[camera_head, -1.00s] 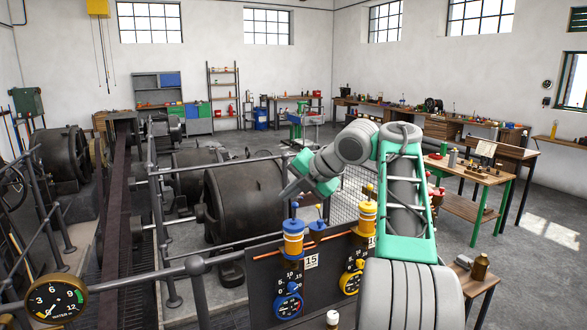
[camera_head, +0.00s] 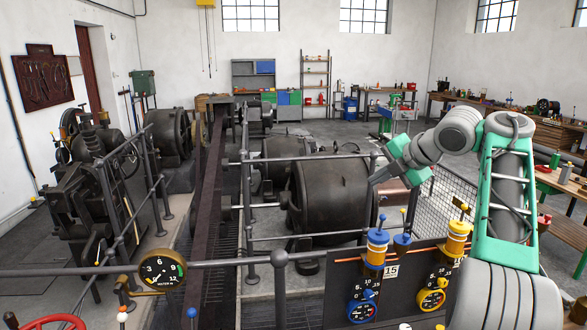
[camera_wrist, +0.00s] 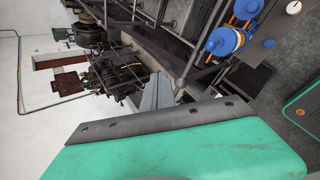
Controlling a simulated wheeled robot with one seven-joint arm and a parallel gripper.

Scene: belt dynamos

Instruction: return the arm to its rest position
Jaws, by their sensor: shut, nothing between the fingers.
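My arm rises at the right of the head view, bent, with grey joints and green shells. My gripper (camera_head: 376,180) points down and left, above the railing and in front of a large dark dynamo (camera_head: 330,200). Its fingers are together with nothing between them. In the wrist view the grey fingers (camera_wrist: 156,94) show near the middle, beyond the green gripper body. The fingers appear apart from the railing, though the exact gap is hard to judge.
A dark panel (camera_head: 405,268) with blue and yellow dials stands below my gripper. A blue-topped cup (camera_head: 377,247) and a yellow one (camera_head: 457,240) are on it. A railing (camera_head: 220,264) with a water gauge (camera_head: 162,271) crosses the front. Workbenches line the right wall.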

